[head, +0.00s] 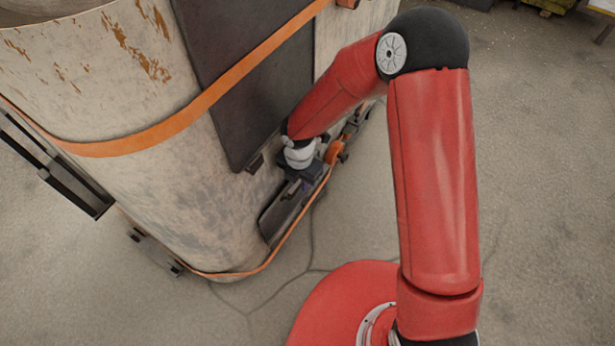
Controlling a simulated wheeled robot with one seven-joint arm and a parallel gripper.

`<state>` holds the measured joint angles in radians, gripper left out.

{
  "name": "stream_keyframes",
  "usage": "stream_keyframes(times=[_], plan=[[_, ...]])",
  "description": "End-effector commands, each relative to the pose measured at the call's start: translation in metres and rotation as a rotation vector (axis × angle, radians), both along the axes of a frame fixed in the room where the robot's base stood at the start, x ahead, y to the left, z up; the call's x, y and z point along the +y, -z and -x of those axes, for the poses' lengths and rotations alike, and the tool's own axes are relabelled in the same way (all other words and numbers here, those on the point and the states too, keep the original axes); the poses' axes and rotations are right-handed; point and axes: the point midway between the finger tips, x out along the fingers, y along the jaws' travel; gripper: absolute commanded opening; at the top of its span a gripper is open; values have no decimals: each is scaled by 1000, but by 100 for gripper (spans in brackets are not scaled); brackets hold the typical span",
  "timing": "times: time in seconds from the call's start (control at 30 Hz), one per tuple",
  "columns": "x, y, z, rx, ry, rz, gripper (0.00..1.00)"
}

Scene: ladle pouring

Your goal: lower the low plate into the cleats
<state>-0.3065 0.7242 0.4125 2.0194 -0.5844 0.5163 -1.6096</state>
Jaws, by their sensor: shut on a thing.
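The low plate (276,222) is a small dark plate low on the curved side of the big pale ladle (180,190). My gripper (299,187) is shut on it near its upper edge, and the gripper and wrist cover part of it. The plate stands roughly upright, close against the ladle wall; I cannot tell whether it touches. The cleats at the low plate are not clearly visible. Similar small dark brackets show low on the ladle's left side (136,235).
A large dark plate (245,90) stands on the ladle wall above my gripper. An upper orange band (150,133) and a lower one (262,266) run round the ladle. A dark rail (70,185) juts out at left.

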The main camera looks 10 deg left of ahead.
Motion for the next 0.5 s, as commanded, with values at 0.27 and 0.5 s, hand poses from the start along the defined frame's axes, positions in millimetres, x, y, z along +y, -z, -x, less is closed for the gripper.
stream_keyframes(times=[0.27,0.5], plan=[[22,0,0,-13,-12,-44,0],[22,7,2,-12,-12,-43,0]])
